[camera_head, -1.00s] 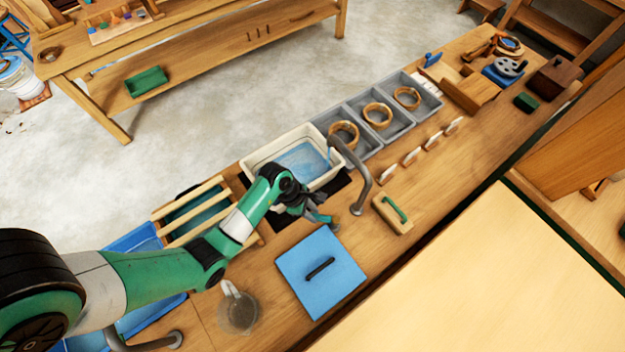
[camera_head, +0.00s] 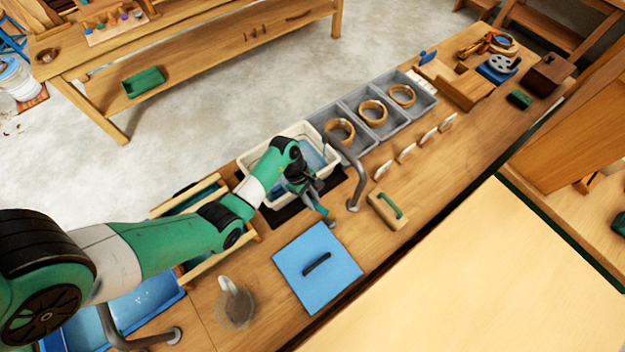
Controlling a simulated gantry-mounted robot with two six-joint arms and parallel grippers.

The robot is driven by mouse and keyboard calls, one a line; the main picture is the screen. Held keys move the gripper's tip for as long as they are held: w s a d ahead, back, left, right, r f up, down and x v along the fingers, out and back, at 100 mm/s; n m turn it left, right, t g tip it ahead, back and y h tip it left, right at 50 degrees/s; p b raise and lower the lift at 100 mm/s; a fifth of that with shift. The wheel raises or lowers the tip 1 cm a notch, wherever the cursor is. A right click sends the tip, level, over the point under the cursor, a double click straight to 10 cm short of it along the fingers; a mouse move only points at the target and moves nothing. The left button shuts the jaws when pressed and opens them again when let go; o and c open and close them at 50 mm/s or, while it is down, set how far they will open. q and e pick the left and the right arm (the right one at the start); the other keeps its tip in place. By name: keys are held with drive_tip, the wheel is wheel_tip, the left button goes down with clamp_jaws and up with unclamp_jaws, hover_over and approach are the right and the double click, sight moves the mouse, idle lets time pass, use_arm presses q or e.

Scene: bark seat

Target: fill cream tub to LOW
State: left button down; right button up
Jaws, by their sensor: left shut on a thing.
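The cream tub (camera_head: 258,155) stands at the bench's far edge with blue water (camera_head: 314,157) in it. My left arm hides much of its middle and near side, and I cannot read a LOW mark. A grey curved tap (camera_head: 352,178) rises from the bench on the right, its spout over the tub's right end. My left gripper (camera_head: 325,215) points down beside the tap's base, on its left. It is shut on a small part there, seemingly the tap's lever, mostly hidden by the fingers. My right gripper is not in view.
A blue lid (camera_head: 300,283) with a dark handle and a clear jug (camera_head: 236,303) are nearby. A green-handled wooden block (camera_head: 385,213) is right of the tap. Grey bins (camera_head: 352,142) with wooden rings adjoin the tub. A slatted rack (camera_head: 192,262) is at left.

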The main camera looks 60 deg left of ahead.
use_arm(q)
drive_tip(key=shift+w+a+m+g+b, duration=0.15)
drive_tip(key=shift+w+m+g+b, duration=0.2)
drive_tip(key=shift+w+m+b, duration=0.4)
drive_tip(key=shift+w+a+m+g+b, duration=0.15)
drive_tip(key=shift+w+m+g+b, duration=0.3)
drive_tip(key=shift+m, duration=0.6)
drive_tip(key=shift+s, duration=0.1)
drive_tip(key=c, duration=0.7)
unclamp_jaws()
drive_tip(key=p+v, duration=0.3)
drive_tip(key=v, duration=0.8)
drive_tip(key=shift+s+a+r, duration=0.15)
drive_tip(key=shift+a+r, duration=0.1)
